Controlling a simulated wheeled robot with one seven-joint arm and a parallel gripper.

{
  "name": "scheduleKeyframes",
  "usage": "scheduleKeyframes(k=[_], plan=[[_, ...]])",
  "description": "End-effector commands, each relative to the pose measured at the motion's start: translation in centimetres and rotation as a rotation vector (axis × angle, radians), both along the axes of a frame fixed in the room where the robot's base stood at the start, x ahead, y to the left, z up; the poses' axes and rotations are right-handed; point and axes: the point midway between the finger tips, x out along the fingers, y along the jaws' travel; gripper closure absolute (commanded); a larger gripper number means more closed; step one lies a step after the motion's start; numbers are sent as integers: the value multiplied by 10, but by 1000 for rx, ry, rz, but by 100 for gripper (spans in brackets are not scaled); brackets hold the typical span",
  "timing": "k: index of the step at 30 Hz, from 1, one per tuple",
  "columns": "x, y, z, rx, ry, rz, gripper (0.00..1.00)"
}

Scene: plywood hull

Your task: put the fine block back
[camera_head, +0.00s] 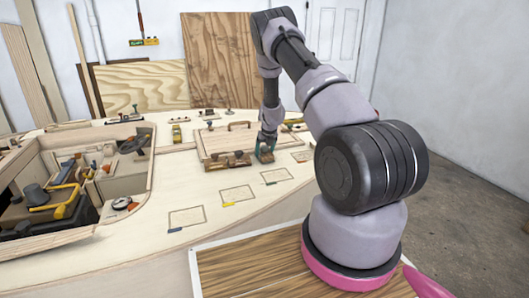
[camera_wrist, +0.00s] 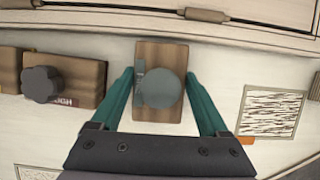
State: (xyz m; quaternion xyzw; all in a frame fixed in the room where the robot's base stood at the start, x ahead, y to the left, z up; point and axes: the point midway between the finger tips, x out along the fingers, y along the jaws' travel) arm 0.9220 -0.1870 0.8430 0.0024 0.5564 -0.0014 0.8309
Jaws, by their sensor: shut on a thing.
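A brown wooden block (camera_wrist: 147,112) with a round grey-green knob is between the fingers of my gripper (camera_wrist: 160,88) in the wrist view. I take it for the fine block, but no label on it can be read. My gripper (camera_head: 266,148) is shut on it; in the head view the block (camera_head: 266,157) shows low at the fingertips, close to the deck. I cannot tell whether it touches the deck. To its left sits another wooden block (camera_wrist: 84,72) with a dark lobed knob and partly readable lettering, "OUGH".
A raised hatch edge (camera_wrist: 130,32) with hinges runs just behind the block. To the right lies a square outline with a scribbled pattern (camera_wrist: 272,111) and an orange tag. Outlined patches with coloured tags (camera_head: 187,217) lie on the pale deck (camera_head: 150,205). An open cockpit (camera_head: 80,185) is at left.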

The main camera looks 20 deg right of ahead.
Motion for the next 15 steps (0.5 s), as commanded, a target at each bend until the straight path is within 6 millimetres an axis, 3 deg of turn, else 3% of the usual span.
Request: scheduleKeyframes(k=[10, 11, 12, 15], plan=[[1, 0, -4, 0, -2, 1, 100], [1, 0, -4, 0, -2, 1, 14], [1, 0, -3, 0, -2, 1, 0], [0, 0, -3, 0, -1, 1, 0]])
